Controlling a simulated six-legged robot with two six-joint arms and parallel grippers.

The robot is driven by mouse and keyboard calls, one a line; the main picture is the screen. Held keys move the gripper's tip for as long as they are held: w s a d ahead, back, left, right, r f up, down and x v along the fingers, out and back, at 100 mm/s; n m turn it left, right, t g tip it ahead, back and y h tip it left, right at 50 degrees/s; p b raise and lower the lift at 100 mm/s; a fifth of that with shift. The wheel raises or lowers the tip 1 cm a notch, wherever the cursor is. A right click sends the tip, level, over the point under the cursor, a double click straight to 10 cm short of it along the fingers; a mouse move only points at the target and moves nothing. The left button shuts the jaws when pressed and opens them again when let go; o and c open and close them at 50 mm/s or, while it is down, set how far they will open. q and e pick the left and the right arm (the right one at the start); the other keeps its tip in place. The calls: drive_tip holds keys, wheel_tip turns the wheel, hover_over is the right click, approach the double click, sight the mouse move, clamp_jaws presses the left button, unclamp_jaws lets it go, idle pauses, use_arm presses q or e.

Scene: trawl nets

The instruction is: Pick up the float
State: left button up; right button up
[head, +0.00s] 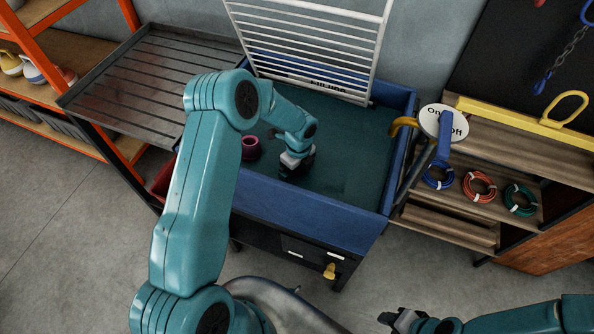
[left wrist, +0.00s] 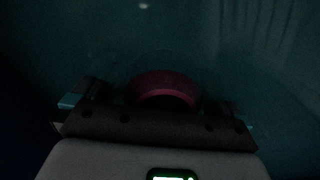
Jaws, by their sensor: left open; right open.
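A blue tub (head: 300,211) of dark teal water stands ahead. A pink ring-shaped thing (head: 250,147), seemingly the float, shows at the left of the tub, partly hidden by my left arm. My left gripper (head: 292,172) reaches down into the tub, to the right of that pink thing. In the left wrist view, my open left gripper (left wrist: 155,102) has a dark pink rounded object (left wrist: 164,84) just beyond and between its fingers; contact is too dark to tell. My right gripper (head: 388,319) is open and empty, low at the right, away from the tub.
A white rack (head: 312,40) leans at the tub's back. A grey slatted drainer (head: 150,75) adjoins on the left, beside an orange shelf (head: 55,15). An On/Off sign (head: 443,122) and a bench with coiled ropes (head: 479,186) stand at the right.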

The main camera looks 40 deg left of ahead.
use_arm(q)
drive_tip(key=shift+w+f, duration=0.1)
drive_tip(key=shift+w, duration=0.1)
drive_tip(key=c, duration=1.1)
drive_tip(key=shift+s, duration=0.1)
drive_tip(key=shift+r, duration=0.2)
